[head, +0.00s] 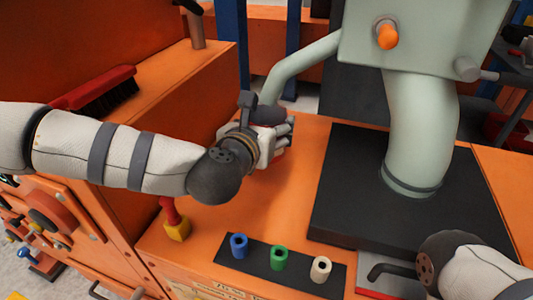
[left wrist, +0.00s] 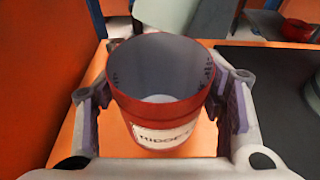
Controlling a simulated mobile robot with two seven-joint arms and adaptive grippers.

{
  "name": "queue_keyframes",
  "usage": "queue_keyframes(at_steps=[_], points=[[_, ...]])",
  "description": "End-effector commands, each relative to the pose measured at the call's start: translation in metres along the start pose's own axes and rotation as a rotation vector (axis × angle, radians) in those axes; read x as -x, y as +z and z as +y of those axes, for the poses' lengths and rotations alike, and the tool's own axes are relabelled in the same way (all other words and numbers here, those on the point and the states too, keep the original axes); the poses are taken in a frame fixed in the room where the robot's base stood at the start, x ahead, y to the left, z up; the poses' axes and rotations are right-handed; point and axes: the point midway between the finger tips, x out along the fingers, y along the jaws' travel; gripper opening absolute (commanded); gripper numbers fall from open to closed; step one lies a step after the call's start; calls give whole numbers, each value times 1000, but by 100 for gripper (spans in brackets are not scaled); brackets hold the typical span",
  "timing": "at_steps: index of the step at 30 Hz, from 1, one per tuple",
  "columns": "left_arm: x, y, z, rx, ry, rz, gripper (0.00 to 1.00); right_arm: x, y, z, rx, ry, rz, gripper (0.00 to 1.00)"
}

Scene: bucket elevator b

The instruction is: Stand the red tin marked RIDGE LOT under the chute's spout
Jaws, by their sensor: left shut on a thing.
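The red tin (left wrist: 165,110) is between the fingers of my left gripper (left wrist: 165,108), which is shut on it. The tin is open at the top, with a grey inside and a white label whose lettering is only partly readable. In the head view my left gripper (head: 278,140) is over the orange bench top and hides nearly all of the tin. I cannot tell whether the tin touches the bench. A wide pale green pipe (head: 418,130) comes down to the black plate (head: 340,200). A thinner pipe (head: 308,68) slopes down behind my left gripper. My right gripper is out of view.
A black strip (head: 260,262) holds blue (head: 239,245), green (head: 279,257) and cream (head: 321,268) sockets at the front. A yellow-based red knob (head: 176,222) stands left of them. A red brush (head: 95,92) lies on the left ledge. Orange bench between strip and gripper is clear.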

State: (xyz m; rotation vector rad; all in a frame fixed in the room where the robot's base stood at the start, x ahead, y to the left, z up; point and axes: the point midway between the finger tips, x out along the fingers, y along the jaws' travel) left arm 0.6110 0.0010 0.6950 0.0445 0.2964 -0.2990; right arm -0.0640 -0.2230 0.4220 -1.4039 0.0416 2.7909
Motion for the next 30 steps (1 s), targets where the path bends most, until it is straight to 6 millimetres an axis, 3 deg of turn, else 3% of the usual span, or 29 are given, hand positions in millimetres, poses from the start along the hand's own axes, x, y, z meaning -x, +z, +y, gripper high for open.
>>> queue_keyframes(at_steps=[8,14,24,25,27,30], points=[[-12,-30,0,0,1,2,30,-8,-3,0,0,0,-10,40],[-23,-68,0,0,0,3,30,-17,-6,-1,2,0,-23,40],[-24,-70,0,1,1,1,30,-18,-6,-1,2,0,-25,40],[-23,-69,0,0,0,0,69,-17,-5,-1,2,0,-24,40],[-23,-69,0,0,1,0,83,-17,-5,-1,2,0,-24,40],[-23,-69,0,0,1,0,83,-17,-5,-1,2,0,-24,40]])
